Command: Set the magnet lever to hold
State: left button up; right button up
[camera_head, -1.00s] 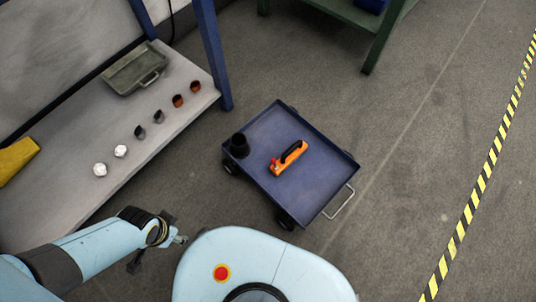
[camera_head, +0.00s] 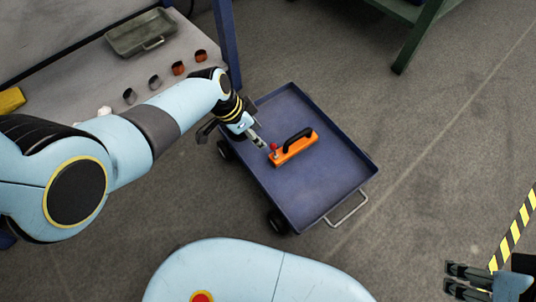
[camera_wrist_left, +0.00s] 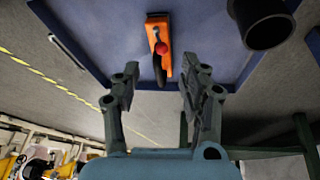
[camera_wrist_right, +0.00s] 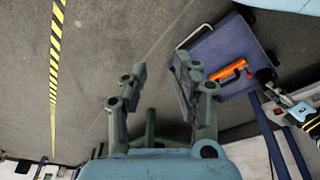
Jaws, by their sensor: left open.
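The orange magnet (camera_head: 293,149) with a black handle (camera_head: 298,138) lies on the blue cart. Its lever has a red knob (camera_head: 273,147) at the magnet's left end; the knob also shows in the left wrist view (camera_wrist_left: 163,48). My left gripper (camera_head: 262,143) is open and empty, close to the red knob; I cannot tell whether it touches. In the left wrist view the magnet (camera_wrist_left: 155,33) lies beyond and between the parted fingers (camera_wrist_left: 160,88). My right gripper (camera_head: 468,281) is open and empty, well off to the right; its fingers (camera_wrist_right: 160,82) stand apart.
The blue cart (camera_head: 350,172) has a low rim and a metal handle (camera_head: 348,210). The grey bench (camera_head: 90,72) with a tray (camera_head: 142,34) and several small pieces stands at left. The floor right of the cart is clear.

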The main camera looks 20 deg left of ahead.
aim_at(271, 145)
pick_arm(q)
jog(key=b+x, duration=0.1)
jog(key=x, duration=0.1)
jog(key=b+x, duration=0.4)
jog(key=x, duration=0.1)
jog(key=shift+w+d+r, duration=0.15)
jog(key=shift+w+d, duration=0.05)
jog(key=shift+w, duration=0.2)
jog(key=shift+b+x, duration=0.8)
jog(key=shift+x, duration=0.3)
jog(key=shift+w+d+f+b, duration=0.15)
jog(key=shift+d+f+b, duration=0.05)
jog(key=shift+f+b, duration=0.2)
jog(key=shift+w+d+f, duration=0.1)
jog(key=shift+d+f, duration=0.05)
jog(key=shift+f, duration=0.2)
pick_arm(e)
notch_tip(271, 145, down, 6)
jog(key=w+a+t, duration=0.1)
jog(key=w+t, duration=0.1)
jog(key=t, duration=0.6)
jog(key=shift+w+n+t+y, duration=0.2)
jog(key=shift+n+t+y, duration=0.1)
jog(key=shift+y, duration=0.1)
jog(key=shift+a, duration=0.1)
pick_arm(q)
jog(key=shift+c, duration=0.3)
